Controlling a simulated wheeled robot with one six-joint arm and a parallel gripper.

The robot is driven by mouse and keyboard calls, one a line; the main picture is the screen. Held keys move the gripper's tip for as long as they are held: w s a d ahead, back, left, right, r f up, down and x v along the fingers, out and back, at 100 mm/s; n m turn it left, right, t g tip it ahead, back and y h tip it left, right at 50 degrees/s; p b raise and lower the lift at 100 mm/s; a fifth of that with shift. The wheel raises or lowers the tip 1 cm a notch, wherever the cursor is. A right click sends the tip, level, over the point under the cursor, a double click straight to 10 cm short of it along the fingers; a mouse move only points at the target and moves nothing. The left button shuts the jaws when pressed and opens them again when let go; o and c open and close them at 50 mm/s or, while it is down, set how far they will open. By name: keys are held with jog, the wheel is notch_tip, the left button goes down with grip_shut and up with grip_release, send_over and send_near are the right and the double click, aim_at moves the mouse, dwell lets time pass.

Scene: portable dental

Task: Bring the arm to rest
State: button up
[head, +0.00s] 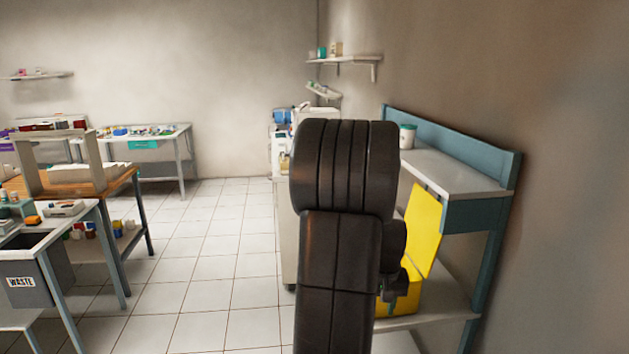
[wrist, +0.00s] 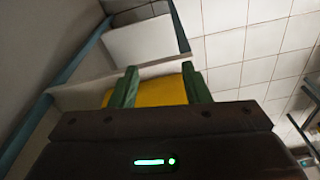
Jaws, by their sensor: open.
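My dark arm (head: 338,230) stands upright in the middle of the head view and hides much of what is behind it. My gripper (wrist: 160,70) shows in the wrist view with two green fingers apart and nothing held between them. A yellow box with its lid raised (head: 424,228) is on the lower shelf of the bench at the right. Its yellow surface (wrist: 160,92) also shows beyond and between the fingers; the distance to it is hard to tell.
The blue-edged bench (head: 450,172) stands along the right wall, with a white jar (head: 407,136) on top. A grey waste bin (head: 28,283) and cluttered tables are at the left. The tiled floor (head: 210,250) between is clear.

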jog(key=w+a+f+b, duration=0.1)
jog(key=w+a+f, duration=0.1)
jog(key=a+f, duration=0.3)
jog(key=shift+a+f, duration=0.15)
jog(key=shift+f, duration=0.05)
jog(key=shift+s, duration=0.1)
